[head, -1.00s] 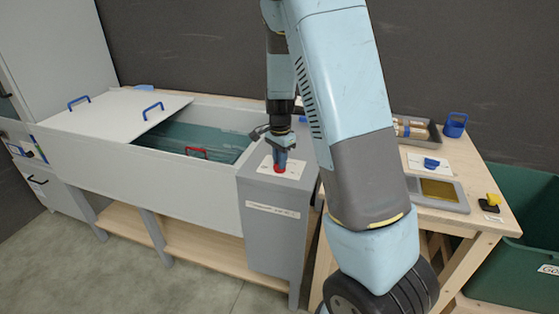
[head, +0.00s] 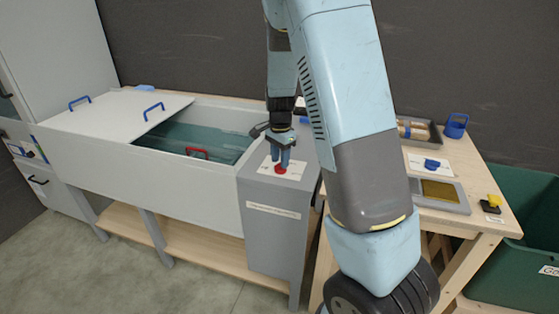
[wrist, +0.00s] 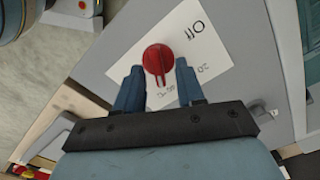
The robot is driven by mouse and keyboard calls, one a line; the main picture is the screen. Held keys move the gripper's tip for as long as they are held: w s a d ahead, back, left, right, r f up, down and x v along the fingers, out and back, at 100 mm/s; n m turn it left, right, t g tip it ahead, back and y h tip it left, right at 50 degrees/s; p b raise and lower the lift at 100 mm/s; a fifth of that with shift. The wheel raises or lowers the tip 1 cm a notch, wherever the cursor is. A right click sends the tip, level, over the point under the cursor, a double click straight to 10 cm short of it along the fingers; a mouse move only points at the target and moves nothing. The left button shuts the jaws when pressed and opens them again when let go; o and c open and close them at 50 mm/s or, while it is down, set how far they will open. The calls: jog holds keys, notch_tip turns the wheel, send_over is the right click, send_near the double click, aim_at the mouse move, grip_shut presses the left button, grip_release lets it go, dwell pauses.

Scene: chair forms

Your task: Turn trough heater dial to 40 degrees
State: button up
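The red heater dial (wrist: 157,60) sits on a white printed plate (wrist: 190,40). In the head view the dial (head: 280,169) is on top of the grey box (head: 275,230) at the trough's right end. In the wrist view its narrow ridge points toward the bottom of the picture, near small print I cannot read surely. Larger print at the upper right looks like an inverted 110. My gripper (wrist: 157,80) is open, one blue finger on each side of the dial, with gaps showing. In the head view my gripper (head: 281,158) hangs just above the dial, fingers pointing down.
The long trough (head: 130,175) with a partly covering lid (head: 115,115) stands to the left. A wooden table (head: 475,225) at the right holds a blue knob on a white plate (head: 431,165), a tray and a yellow-and-black item (head: 493,202). A green bin (head: 520,220) stands far right.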

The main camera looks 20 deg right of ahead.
notch_tip(320, 180, up, 13)
jog(key=shift+f, duration=0.15)
dwell(0.6)
jog(key=s+r+n+t+y, duration=0.1)
jog(key=s+r+n+t, duration=0.2)
jog(key=s+r+n, duration=0.7)
jog(key=s+r+n+t+h, duration=0.1)
jog(key=s+r+n+t, duration=0.1)
jog(key=s, duration=1.7)
jog(key=shift+s+a+r+n+t, duration=0.15)
jog(key=shift+a+r+n+t, duration=0.2)
jog(key=shift+r+n, duration=0.25)
jog(key=shift+c, duration=0.4)
